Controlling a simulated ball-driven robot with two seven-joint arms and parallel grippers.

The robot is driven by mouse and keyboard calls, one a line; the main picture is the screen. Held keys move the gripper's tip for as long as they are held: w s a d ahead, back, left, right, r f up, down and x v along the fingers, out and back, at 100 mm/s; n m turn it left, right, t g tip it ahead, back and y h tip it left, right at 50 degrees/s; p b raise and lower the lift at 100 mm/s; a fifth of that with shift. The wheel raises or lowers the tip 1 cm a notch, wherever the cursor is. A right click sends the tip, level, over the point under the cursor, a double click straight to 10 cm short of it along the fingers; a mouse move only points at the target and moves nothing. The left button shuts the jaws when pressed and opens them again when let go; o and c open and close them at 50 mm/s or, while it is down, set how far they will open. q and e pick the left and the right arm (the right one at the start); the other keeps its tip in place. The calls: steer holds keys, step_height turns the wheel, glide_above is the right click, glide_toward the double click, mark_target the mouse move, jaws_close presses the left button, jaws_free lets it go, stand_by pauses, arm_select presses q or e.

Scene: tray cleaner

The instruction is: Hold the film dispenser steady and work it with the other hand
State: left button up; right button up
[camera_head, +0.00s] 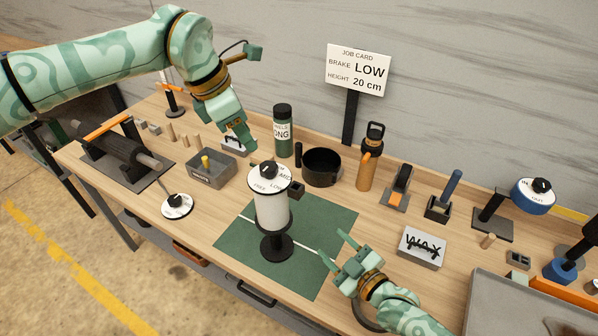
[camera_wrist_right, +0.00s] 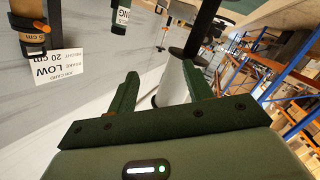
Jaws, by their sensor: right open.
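The film dispenser (camera_head: 272,211) is a white roll upright on a black post and round base, on a green mat (camera_head: 327,226). Its top is a white dial with a black knob (camera_head: 268,171). My left gripper (camera_head: 244,143) points down above and behind the dial, apart from it; whether its fingers are apart is not clear. My right gripper (camera_head: 335,248) is open and empty at the mat's right side, its fingers towards the dispenser. In the right wrist view the white roll (camera_wrist_right: 170,84) partly shows beyond and between the open fingers (camera_wrist_right: 160,74).
A job card (camera_head: 358,70) reads brake LOW, height 20 cm. A black pot (camera_head: 321,167), a green bottle (camera_head: 283,132) and an orange bottle (camera_head: 366,172) stand behind the dispenser. A WAX block (camera_head: 422,248) and grey tray (camera_head: 530,310) lie right. The mat's front is clear.

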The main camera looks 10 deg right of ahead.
steer(key=w+a+r+m+g, duration=0.1)
steer(key=w+r+m+g, duration=0.2)
steer(key=w, duration=0.5)
steer(key=w+a+r+m+g, duration=0.1)
steer(key=w+a+r+m, duration=0.1)
steer(key=w+r+m, duration=0.4)
steer(key=w+a+r+g+y, duration=0.25)
steer(key=w+a+r, duration=0.2)
steer(key=r, duration=0.25)
step_height(320, 180, up, 12)
steer(key=n+g+h, duration=0.8)
steer(key=h, duration=0.2)
glide_above(298, 196)
steer(key=w, duration=0.2)
step_height(298, 196, down, 16)
steer(key=shift+s+r, duration=0.15)
steer(key=shift+r, duration=0.1)
steer(key=shift+d, duration=0.1)
jaws_close()
